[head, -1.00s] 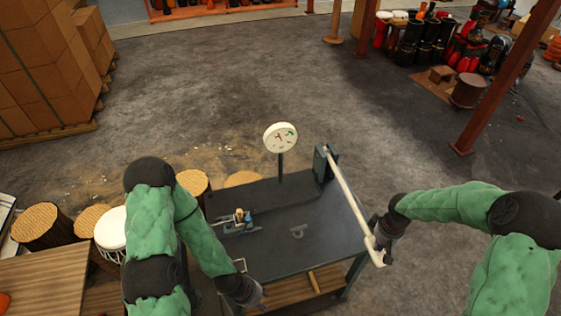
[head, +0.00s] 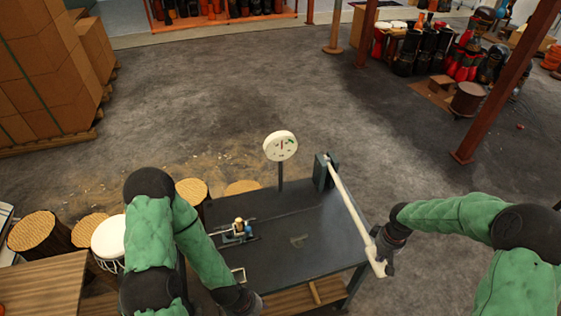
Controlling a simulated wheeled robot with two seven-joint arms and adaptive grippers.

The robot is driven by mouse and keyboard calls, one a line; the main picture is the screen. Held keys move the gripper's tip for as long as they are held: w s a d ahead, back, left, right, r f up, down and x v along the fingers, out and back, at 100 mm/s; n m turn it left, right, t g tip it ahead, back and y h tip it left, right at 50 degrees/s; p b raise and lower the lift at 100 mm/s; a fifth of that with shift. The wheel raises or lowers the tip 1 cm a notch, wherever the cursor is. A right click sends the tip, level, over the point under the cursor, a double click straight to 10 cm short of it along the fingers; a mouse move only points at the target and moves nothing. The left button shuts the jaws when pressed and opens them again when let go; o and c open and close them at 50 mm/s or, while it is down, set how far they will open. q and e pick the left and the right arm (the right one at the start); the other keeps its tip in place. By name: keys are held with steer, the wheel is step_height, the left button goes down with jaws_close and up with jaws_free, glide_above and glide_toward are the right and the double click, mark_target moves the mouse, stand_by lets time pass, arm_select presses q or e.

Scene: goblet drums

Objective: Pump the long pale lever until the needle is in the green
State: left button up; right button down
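The long pale lever (head: 350,210) runs from a dark block (head: 321,172) at the back right of the dark bench (head: 310,215) down to the bench's front right corner. My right gripper (head: 384,262) is at the lever's near end and appears closed around it; its fingertips are partly hidden. The round white gauge (head: 280,146) stands on a post at the bench's back edge. It has a green mark at its upper right; the needle is too small to read surely. My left gripper (head: 243,302) is low at the bench's front left, its fingers unclear.
Drums (head: 40,230) and a wooden table (head: 45,285) stand at the left. Stacked boxes (head: 45,70) rise at the back left. The floor behind the bench is clear.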

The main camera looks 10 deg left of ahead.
step_height(320, 180, up, 13)
steer(key=p, duration=0.8)
steer(key=shift+s+d, duration=0.15)
steer(key=shift+s, duration=0.2)
steer(key=shift+f, duration=0.15)
steer(key=f+b, duration=0.5)
steer(key=f, duration=0.1)
steer(key=f+b, duration=0.5)
steer(key=f, duration=0.1)
steer(key=f+b, duration=0.5)
steer(key=f, duration=0.1)
steer(key=shift+w+a+f, duration=0.25)
steer(key=shift+w+f, duration=0.1)
step_height(320, 180, up, 19)
steer(key=s+p, duration=0.1)
steer(key=p, duration=1.2)
steer(key=shift+d, duration=0.3)
steer(key=shift+f, duration=0.15)
